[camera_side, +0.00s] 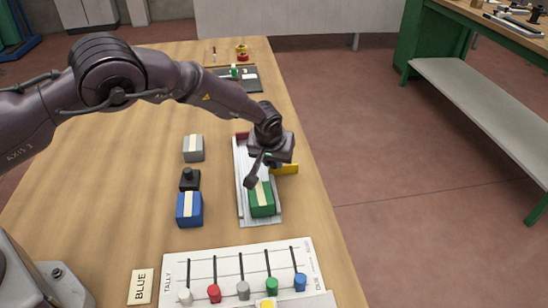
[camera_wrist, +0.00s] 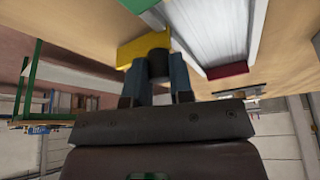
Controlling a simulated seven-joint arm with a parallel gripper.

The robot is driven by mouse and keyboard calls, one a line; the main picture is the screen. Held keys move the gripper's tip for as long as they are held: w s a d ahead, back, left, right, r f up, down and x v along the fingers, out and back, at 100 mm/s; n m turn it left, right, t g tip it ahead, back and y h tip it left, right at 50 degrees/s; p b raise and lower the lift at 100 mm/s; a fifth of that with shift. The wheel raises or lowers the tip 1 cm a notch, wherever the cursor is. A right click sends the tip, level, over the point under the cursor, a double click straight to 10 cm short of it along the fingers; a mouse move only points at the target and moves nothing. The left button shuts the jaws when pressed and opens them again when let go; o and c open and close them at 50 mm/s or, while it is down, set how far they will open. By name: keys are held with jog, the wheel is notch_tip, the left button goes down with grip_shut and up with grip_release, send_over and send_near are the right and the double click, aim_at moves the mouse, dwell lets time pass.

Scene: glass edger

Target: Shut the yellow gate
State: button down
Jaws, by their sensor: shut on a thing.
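The yellow gate (camera_side: 287,169) sticks out past the right side of a white ribbed track (camera_side: 243,180) in the side view. My gripper (camera_side: 268,160) is above the track beside the gate. In the wrist view the yellow gate (camera_wrist: 130,50) lies beside the white track (camera_wrist: 205,30). My gripper's two fingers (camera_wrist: 158,78) are shut on a dark round knob (camera_wrist: 158,62) at the gate. My gripper hides part of the gate in both views.
A green block (camera_side: 262,201) sits on the track's near part. Grey (camera_side: 194,152) and blue (camera_side: 189,212) blocks and a black knobbed piece (camera_side: 189,180) stand to the left. A white tally board (camera_side: 205,262) with coloured knobs lies in front. The table's right edge is close to the track.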

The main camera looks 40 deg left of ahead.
jog(key=s+a, duration=0.5)
jog(key=shift+s+a, duration=0.15)
jog(key=shift+a, duration=0.1)
jog(key=c, duration=1)
grip_release()
jog(key=shift+d+r, duration=0.15)
jog(key=shift+r, duration=0.15)
jog(key=v, duration=1.2)
jog(key=shift+r, duration=0.15)
jog(key=shift+s, duration=0.15)
